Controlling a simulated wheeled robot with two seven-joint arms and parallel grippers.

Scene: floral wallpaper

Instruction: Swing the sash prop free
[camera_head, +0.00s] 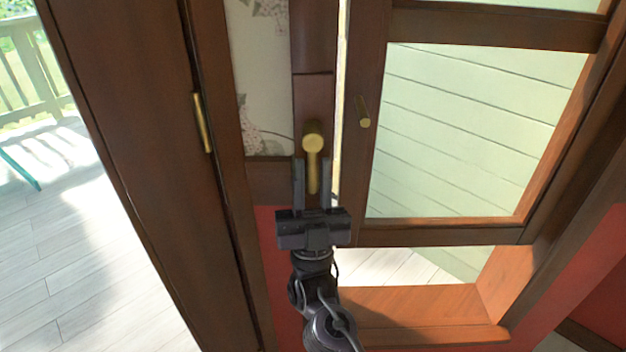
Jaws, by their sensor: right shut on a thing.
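The sash prop looks to be the brass lever (312,172) on the dark wooden post left of the window. It hangs straight down from a round brass pivot (313,142). My right gripper (312,187) comes up from below, with one finger on each side of the lever's lower part, and is shut on it. The window sash (365,190) is a dark wooden frame with a pane, and a short brass peg (362,111) stands out from its left stile. A narrow bright gap shows between post and sash. My left gripper is not in view.
The orange-brown wooden sill (425,310) lies below the sash, with an opening above it. A tall dark wooden panel (150,150) with a brass hinge (202,122) stands at left. Red wall (280,270) is behind my right arm. Pale plank floor (60,270) is clear at far left.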

